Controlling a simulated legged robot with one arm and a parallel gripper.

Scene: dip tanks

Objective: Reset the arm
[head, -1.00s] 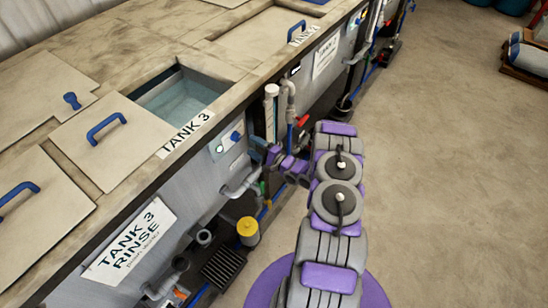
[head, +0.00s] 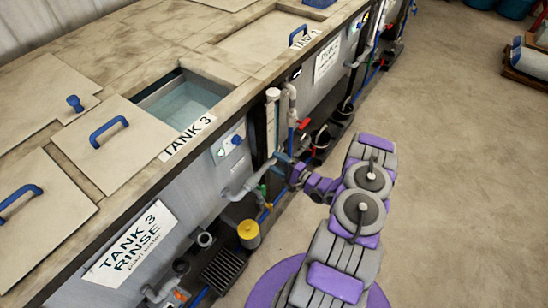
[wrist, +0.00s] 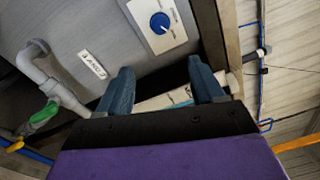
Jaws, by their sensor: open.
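My arm, purple and grey, reaches from the bottom of the head view toward the tank front. My gripper (head: 283,162) is at its end, beside the pipes below the Tank 3 opening. In the wrist view my gripper (wrist: 160,88) shows two blue-grey fingers spread apart with nothing between them. Past the fingers is the grey tank wall with a blue dial (wrist: 160,23) on a white panel. The dial panel also shows in the head view (head: 232,140).
Tank 3 (head: 180,98) is open with liquid inside; its lid (head: 112,140) lies beside it. Grey pipes (head: 240,185), a red-handled valve (head: 304,124) and a yellow-capped canister (head: 248,232) line the tank front. A green valve (wrist: 44,112) is near my gripper. Open floor (head: 460,180) lies right.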

